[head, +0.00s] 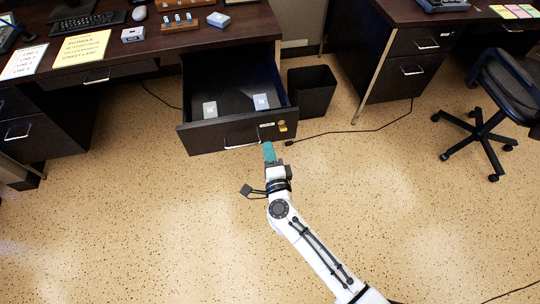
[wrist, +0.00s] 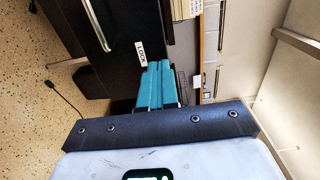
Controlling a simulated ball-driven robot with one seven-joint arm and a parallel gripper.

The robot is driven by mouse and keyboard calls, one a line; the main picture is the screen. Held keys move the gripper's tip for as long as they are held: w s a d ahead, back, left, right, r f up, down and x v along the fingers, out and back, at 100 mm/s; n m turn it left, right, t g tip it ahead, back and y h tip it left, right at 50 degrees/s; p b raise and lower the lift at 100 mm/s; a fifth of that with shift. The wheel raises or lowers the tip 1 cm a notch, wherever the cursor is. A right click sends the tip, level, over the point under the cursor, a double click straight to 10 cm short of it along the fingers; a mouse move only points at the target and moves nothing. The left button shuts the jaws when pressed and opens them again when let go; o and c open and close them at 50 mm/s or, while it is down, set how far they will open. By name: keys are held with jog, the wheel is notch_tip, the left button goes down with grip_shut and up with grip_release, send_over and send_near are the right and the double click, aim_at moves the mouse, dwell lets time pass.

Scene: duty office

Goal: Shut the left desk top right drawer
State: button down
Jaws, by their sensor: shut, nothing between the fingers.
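The left desk's top right drawer (head: 205,138) stands pulled well out in the head view, its inside showing. It has a dark front with a metal bar handle (head: 242,144) and a brass lock at its right end. My gripper (head: 269,147) has teal fingers, closed together and empty. It is at the drawer front's lower edge, right of the handle; I cannot tell whether it touches. In the wrist view, the teal fingers (wrist: 155,84) lie beside the dark drawer front (wrist: 75,25), close to its LOCK label (wrist: 141,52). The handle (wrist: 96,24) shows there too.
A cable (head: 355,131) crosses the floor. A second desk (head: 412,42) and an office chair (head: 490,125) are at right. The floor in front is clear.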

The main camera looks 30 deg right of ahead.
aim_at(261, 118)
jog(key=b+x, duration=0.2)
jog(key=x, duration=0.7)
jog(key=shift+w+d, duration=0.15)
jog(key=shift+w, duration=0.15)
